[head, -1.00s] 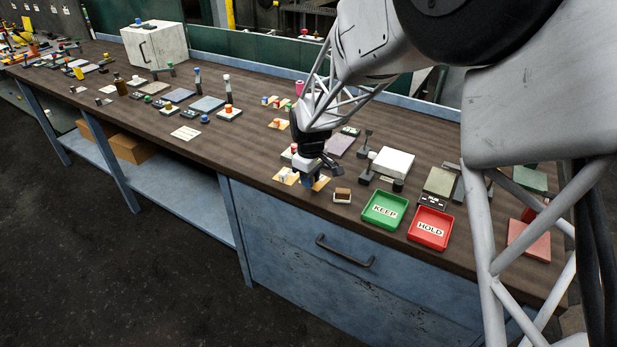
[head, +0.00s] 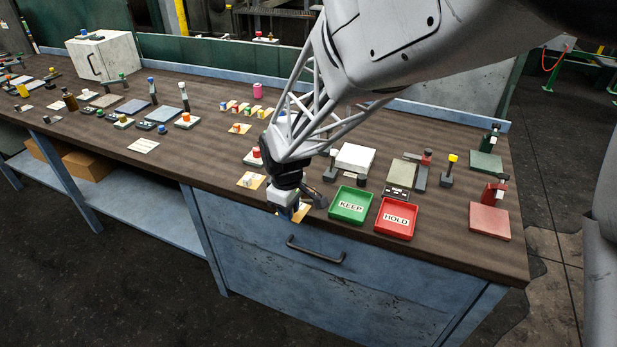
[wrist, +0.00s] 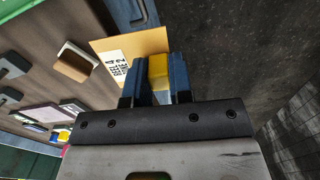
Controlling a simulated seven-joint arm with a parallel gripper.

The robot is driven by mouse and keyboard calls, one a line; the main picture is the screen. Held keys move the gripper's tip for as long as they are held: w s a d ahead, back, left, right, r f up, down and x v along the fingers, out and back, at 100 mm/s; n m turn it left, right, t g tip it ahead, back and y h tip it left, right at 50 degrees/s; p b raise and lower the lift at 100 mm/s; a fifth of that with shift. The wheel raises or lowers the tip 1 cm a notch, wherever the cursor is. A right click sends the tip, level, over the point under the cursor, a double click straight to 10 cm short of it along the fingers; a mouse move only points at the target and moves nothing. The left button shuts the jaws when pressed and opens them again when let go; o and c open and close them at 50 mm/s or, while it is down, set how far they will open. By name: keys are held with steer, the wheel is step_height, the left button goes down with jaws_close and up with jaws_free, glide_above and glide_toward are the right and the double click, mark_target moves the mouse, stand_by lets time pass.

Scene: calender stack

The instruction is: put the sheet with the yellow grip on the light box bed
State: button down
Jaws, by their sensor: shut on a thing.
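My gripper (head: 289,215) is low at the bench's front edge, left of the green KEEP tray. In the wrist view its blue fingers (wrist: 160,80) are shut on a yellow grip (wrist: 158,68). The grip belongs to a tan sheet (wrist: 152,42) printed with black text on a white label. In the head view the gripper mostly hides this sheet; whether it touches the bench is unclear. A plain white, flat-topped box (head: 355,157), which looks like the light box bed, stands behind the KEEP tray. Nothing shows on its top.
The KEEP tray (head: 350,204) and red HOLD tray (head: 396,217) lie right of my gripper. Dark posts (head: 331,165) stand beside the white box. A yellow-topped post (head: 448,170) and a red stand (head: 490,221) are farther right.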

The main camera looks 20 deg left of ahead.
steer(key=shift+s+d, duration=0.2)
steer(key=shift+w, duration=0.15)
stand_by(0.6)
steer(key=shift+w+d+r, duration=0.1)
steer(key=shift+w+d, duration=0.25)
steer(key=shift+w, duration=0.2)
steer(key=w+d+r+n, duration=0.1)
steer(key=w+d+r, duration=0.2)
steer(key=w+d, duration=1)
steer(key=shift+w+d, duration=0.3)
steer(key=shift+w, duration=2)
steer(key=shift+w+a, duration=0.1)
glide_above(354, 158)
steer(key=shift+f, duration=0.7)
steer(key=shift+f, duration=1.75)
